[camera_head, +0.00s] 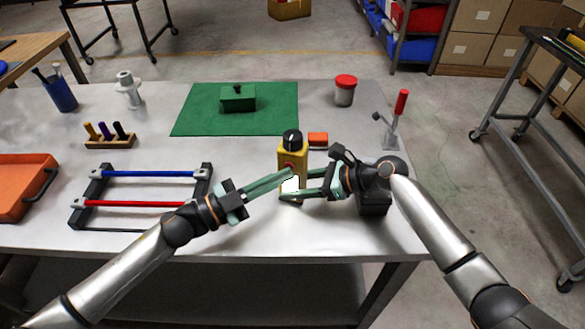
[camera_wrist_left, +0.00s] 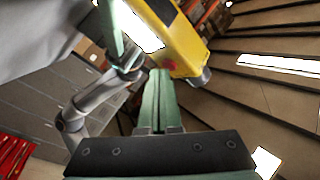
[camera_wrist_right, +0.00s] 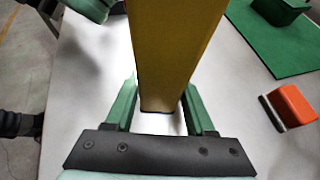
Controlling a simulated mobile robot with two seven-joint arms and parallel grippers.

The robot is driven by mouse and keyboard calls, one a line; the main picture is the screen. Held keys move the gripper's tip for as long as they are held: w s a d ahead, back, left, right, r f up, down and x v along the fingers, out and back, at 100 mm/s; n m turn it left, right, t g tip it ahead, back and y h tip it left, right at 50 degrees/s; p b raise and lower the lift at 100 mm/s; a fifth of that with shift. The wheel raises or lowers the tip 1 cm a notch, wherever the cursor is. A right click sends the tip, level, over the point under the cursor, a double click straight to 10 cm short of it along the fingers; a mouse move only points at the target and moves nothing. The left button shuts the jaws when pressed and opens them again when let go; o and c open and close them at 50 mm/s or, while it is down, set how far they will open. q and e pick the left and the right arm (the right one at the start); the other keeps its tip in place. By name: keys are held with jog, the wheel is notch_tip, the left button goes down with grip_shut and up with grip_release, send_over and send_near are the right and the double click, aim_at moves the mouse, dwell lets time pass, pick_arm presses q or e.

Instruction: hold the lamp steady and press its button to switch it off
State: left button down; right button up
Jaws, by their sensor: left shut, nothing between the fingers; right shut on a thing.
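The lamp (camera_head: 284,160) is a yellow upright box with a black knob on top, at the table's front middle. Its front panel (camera_head: 291,185) glows bright white, also in the left wrist view (camera_wrist_left: 140,24). A red button (camera_wrist_left: 153,64) shows beside the panel. My left gripper (camera_head: 293,171) is shut and empty, its tips at the button; I cannot tell whether they touch it. My right gripper (camera_head: 303,184) is shut on the lamp's lower body from the right; the right wrist view shows the body (camera_wrist_right: 175,45) between its fingers. I cannot tell whether the lamp's base touches the table.
A small orange block (camera_head: 318,139) lies just behind the lamp. A green mat (camera_head: 190,120) with a green box (camera_head: 238,100) is farther back. A rack with blue and red bars (camera_head: 150,174) stands left, near my left arm. A red-handled clamp (camera_head: 400,105) stands right.

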pick_arm(q)
jog(key=shift+w, duration=0.15)
dwell(0.3)
jog(key=shift+s+a, duration=0.15)
jog(key=shift+s, duration=0.45)
jog(key=s, duration=0.2)
jog(key=s+a, duration=0.1)
jog(key=s, duration=0.2)
jog(key=shift+s+a, duration=0.35)
jog(key=shift+a, duration=0.05)
pick_arm(e)
jog(key=o, duration=1.3)
jog(key=shift+o, duration=0.2)
